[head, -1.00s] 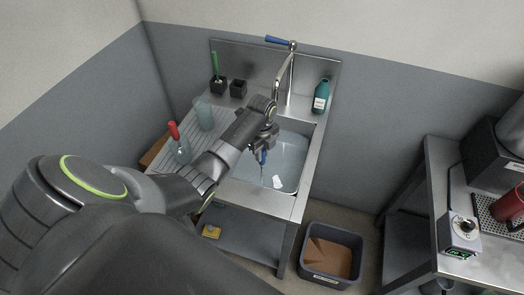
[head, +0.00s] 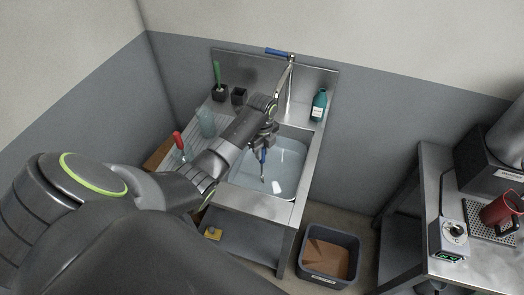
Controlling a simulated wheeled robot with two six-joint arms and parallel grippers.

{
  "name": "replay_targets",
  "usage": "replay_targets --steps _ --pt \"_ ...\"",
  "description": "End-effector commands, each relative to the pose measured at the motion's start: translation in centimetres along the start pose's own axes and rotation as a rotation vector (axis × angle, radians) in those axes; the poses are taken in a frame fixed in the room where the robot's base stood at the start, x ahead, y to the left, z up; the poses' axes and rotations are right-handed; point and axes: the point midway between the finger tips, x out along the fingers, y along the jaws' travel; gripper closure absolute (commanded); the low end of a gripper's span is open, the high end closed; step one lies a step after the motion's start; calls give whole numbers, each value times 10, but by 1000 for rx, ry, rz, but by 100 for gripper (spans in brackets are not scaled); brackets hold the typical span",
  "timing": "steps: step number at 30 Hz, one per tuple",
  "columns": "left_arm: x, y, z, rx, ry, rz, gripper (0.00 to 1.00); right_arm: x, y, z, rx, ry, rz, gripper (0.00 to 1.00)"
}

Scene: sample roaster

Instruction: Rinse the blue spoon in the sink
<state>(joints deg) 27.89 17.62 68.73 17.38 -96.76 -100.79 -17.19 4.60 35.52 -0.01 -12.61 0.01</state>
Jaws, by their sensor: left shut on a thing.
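The sink (head: 301,202) is a steel basin in a metal counter, holding what looks like pale blue water. My left gripper (head: 263,146) is over the basin's left part, shut on the blue spoon (head: 263,157). The spoon hangs steeply, blue handle up, its thin lower end pointing down into the basin. I cannot tell whether its tip touches the water. The tap (head: 290,85), with a blue lever (head: 279,51), stands at the back of the sink; my left wrist partly hides its spout area. My right gripper is not in view.
A teal bottle (head: 319,104) stands at the basin's back right. Dark holders, one with a green-handled tool (head: 217,74), a clear cup (head: 206,123) and a red-handled item (head: 179,141) are left. A bin (head: 329,276) stands on the floor; a bench (head: 431,175) is right.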

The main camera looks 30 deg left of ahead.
Motion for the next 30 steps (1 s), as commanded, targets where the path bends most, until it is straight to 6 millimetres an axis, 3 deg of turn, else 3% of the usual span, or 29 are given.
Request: replay_targets --steps 1,30 --pt "-8 0 0 0 0 -1 100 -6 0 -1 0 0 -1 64" --pt "-77 0 0 1 0 -2 100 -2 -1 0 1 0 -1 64"
